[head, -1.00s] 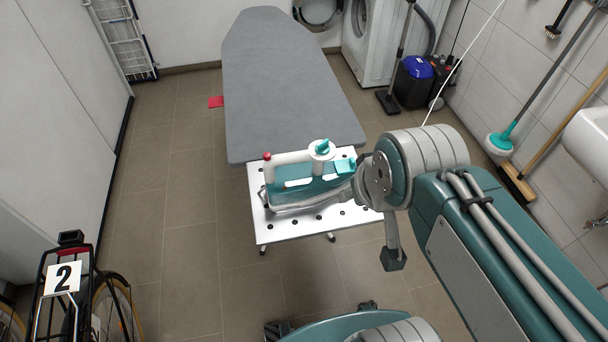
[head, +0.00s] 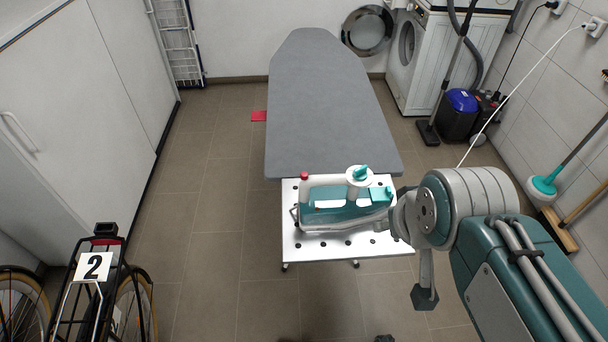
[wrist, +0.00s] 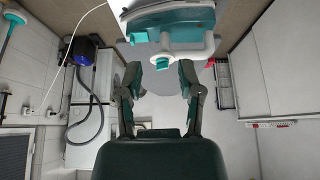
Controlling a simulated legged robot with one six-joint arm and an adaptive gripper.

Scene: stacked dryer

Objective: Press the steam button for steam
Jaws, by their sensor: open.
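The steam iron (head: 345,212) is teal and white and rests on the white perforated plate (head: 300,245) at the near end of the ironing board. A small red button (head: 304,176) tops the left end of its white handle, and a teal knob (head: 359,173) stands near the right end. No label shows which one is the steam button. In the wrist view the iron (wrist: 172,22) is at the top, beyond my fingertips. My gripper (wrist: 160,74) is open with nothing between its fingers. In the head view my arm ends just right of the iron and hides the fingers.
The grey ironing board (head: 325,110) stretches away behind the iron. A bicycle (head: 95,275) stands front left. A vacuum cleaner (head: 460,110) and a washing machine (head: 440,60) are at the back right. The floor left of the board is clear.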

